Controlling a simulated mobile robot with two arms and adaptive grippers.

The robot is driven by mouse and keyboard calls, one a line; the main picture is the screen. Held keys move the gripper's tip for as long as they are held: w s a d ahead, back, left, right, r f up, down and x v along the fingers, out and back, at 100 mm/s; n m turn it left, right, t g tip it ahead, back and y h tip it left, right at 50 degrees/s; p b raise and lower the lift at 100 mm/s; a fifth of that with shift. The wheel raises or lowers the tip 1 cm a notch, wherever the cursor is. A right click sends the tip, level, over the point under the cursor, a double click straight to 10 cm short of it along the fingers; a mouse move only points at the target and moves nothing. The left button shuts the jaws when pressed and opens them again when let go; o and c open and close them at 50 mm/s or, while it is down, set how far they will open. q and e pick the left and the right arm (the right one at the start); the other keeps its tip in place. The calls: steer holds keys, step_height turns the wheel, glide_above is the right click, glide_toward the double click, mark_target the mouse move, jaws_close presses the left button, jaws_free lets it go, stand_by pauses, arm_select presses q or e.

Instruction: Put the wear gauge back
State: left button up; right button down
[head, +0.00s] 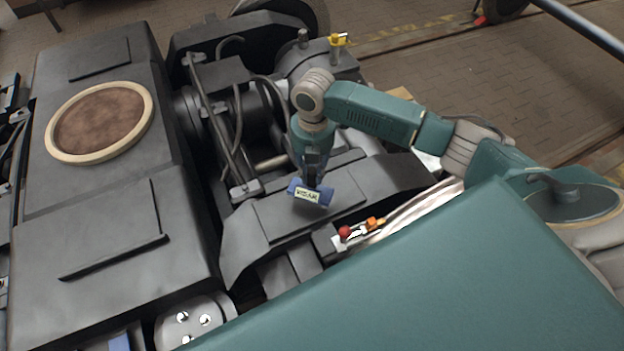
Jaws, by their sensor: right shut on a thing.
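My right gripper (312,174) points down over the dark bogie frame and is shut on a small blue block with a pale lettered label, which looks like the wear gauge (323,197). The gauge is held level or nearly so, just over the sloped dark cover (290,217). I cannot tell whether it touches the cover. The gripper's fingers are partly hidden behind the gauge and the wrist. My left gripper is not in view.
A pale tray (337,242) with a red-knobbed item (345,232) and an orange item (375,222) lies right of the cover. A yellow-topped fitting (338,40) stands at the back. A round brown pad with a cream rim (100,120) lies at left.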

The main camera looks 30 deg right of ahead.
mark_target(312, 181)
steer(key=shift+f, duration=1.95)
steer(key=c, duration=1.5)
jaws_free()
steer(key=shift+f, duration=0.1)
step_height(312, 181, up, 12)
steer(key=shift+d+r, duration=0.1)
steer(key=shift+r, duration=0.05)
